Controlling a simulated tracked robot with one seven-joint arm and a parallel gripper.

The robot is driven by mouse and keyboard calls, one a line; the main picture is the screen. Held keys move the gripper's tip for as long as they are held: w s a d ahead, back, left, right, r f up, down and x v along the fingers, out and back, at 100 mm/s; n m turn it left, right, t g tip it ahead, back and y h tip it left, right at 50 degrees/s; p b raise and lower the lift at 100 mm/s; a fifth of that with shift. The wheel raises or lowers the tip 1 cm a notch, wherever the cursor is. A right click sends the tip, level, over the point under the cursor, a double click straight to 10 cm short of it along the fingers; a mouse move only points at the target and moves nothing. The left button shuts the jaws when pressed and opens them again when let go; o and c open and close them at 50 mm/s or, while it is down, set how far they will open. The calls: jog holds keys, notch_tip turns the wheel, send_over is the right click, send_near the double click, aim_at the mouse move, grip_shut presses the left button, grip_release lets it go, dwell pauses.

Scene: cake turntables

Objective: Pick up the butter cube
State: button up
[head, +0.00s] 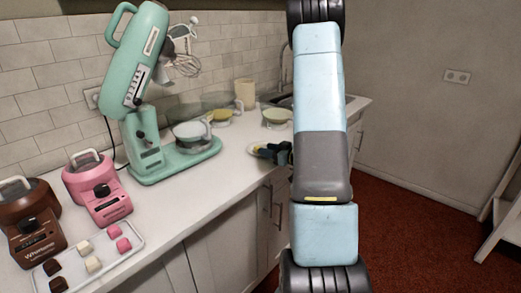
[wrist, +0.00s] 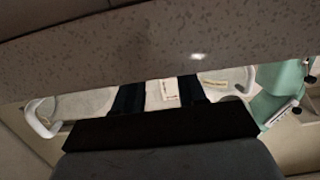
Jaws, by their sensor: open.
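I cannot clearly make out the butter cube. My gripper (head: 270,153) shows as dark blue fingers beside the arm, over the counter's front edge by a pale plate (head: 252,149). A small yellowish patch (head: 262,147) shows there, partly hidden by the fingers; I cannot tell what it is. In the wrist view, the two dark fingers of my gripper (wrist: 159,92) stand apart, with a pale surface (wrist: 164,94) showing between them. Cream cubes (head: 93,264) lie on a white tray (head: 122,254) with pink cubes (head: 123,245) and brown cubes (head: 52,267), far from my gripper.
A green stand mixer (head: 146,157) with a bowl (head: 190,134) stands on the white counter (head: 195,185). A pink machine (head: 100,192) and a brown machine (head: 34,225) stand at left. Pans (head: 277,117) and a cream canister (head: 245,92) stand farther back. The counter's middle front is clear.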

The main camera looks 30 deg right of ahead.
aim_at(258, 147)
jog(key=x, duration=0.3)
jog(key=shift+w+a+f, duration=0.1)
jog(key=shift+w+a, duration=0.1)
jog(key=shift+w, duration=0.15)
grip_shut()
